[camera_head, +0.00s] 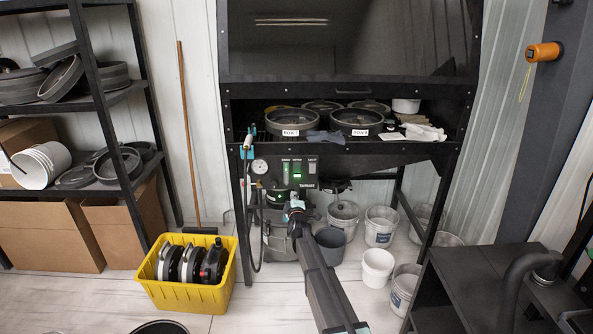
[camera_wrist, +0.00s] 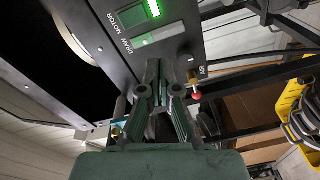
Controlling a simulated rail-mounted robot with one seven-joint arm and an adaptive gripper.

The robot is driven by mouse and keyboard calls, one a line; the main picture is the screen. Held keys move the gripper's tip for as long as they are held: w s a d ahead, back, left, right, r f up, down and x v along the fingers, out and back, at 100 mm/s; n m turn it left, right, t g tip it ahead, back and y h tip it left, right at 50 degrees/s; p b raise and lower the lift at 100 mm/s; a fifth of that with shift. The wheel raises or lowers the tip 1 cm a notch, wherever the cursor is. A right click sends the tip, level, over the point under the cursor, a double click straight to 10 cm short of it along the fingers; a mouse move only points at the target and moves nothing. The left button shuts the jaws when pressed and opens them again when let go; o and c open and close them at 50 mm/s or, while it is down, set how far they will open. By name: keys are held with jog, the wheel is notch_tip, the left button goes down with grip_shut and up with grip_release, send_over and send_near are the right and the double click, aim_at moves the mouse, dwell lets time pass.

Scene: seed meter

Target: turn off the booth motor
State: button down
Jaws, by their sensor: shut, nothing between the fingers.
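The black control panel (camera_head: 312,182) hangs under the right-of-hose part of the booth's shelf, with a row of small labelled switches. Green light shows at its left and middle switches (camera_head: 297,170). In the wrist view the panel (camera_wrist: 112,60) fills the upper middle, tilted. In the head view my gripper (camera_head: 295,203) is below the panel.
Several buckets (camera_head: 377,265) stand under the booth. A yellow crate (camera_head: 189,293) of dark discs is on the floor at left. A dark table (camera_head: 490,262) stands at right.

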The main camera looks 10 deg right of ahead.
aim_at(297, 166)
jog(key=d+r+n+h, duration=0.1)
jog(key=r+n+t, duration=0.1)
jog(key=r, duration=0.1)
jog(key=shift+d+n+h, duration=0.3)
jog(key=shift+d+h, duration=0.05)
jog(key=shift+h, duration=0.05)
jog(key=shift+w, duration=0.1)
jog(key=w, duration=0.4)
jog(key=w+d+r+p, duration=0.1)
jog(key=w, duration=0.4)
jog(key=w+p, duration=0.1)
jog(key=w, duration=0.3)
jog(key=shift+w+d+r, duration=0.3)
jog(key=shift+r, duration=0.05)
jog(key=shift+d+r+p, duration=0.1)
jog(key=shift+p, duration=0.35)
